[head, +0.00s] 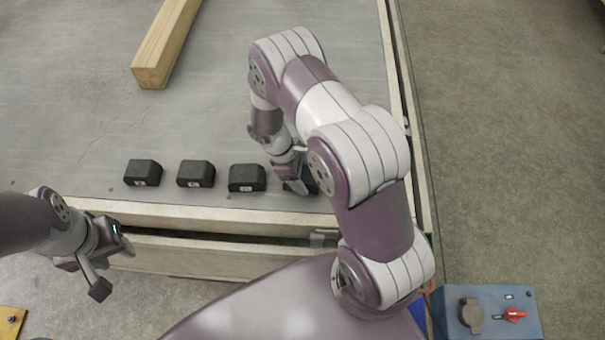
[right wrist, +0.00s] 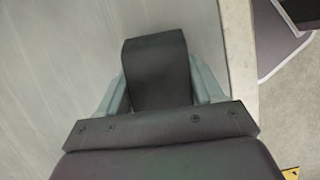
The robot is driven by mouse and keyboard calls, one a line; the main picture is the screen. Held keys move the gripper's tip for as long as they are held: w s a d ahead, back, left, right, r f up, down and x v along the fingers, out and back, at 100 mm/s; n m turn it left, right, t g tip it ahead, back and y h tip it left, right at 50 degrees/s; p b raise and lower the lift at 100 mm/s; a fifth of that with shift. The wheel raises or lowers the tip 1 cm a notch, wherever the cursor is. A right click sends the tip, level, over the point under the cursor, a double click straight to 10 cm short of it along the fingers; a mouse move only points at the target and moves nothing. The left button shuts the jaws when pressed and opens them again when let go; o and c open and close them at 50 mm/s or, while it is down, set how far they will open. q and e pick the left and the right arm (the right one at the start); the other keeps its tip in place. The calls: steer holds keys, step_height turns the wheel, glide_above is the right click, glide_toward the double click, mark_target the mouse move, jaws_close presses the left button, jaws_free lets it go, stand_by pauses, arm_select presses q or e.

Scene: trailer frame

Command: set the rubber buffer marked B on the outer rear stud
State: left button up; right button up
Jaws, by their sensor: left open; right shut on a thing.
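Three black rubber buffers, the left one (head: 142,173), the middle one (head: 195,174) and the right one (head: 247,178), stand in a row near the front edge of the grey deck. Each has a small white label, too small to read. My right gripper (head: 298,184) is at the right end of this row, shut on another black buffer (right wrist: 156,65). In the head view the gripper mostly hides that buffer, and its marking does not show. I cannot tell whether it touches the deck. My left gripper (head: 113,268) is open and empty, in front of the deck edge. No stud can be made out.
A wooden beam (head: 165,45) lies on the deck at the back left. A pale wooden rail (head: 200,219) borders the deck's front. A blue box with a red switch (head: 485,311) stands at the lower right. The middle of the deck is clear.

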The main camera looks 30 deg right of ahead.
steer(key=shift+f, duration=0.2)
steer(key=o, duration=1.2)
steer(key=shift+o, duration=0.2)
steer(key=shift+b, duration=0.3)
steer(key=v, duration=1.3)
steer(key=s+a+r+m+t+y+p, duration=0.1)
steer(key=s+r+m+t+y+p, duration=0.2)
steer(key=s+r+m, duration=0.7)
step_height(320, 180, up, 3)
steer(key=shift+s+a+t+y+p, duration=0.25)
steer(key=shift+s+t+p, duration=0.25)
steer(key=shift+s+p, duration=0.45)
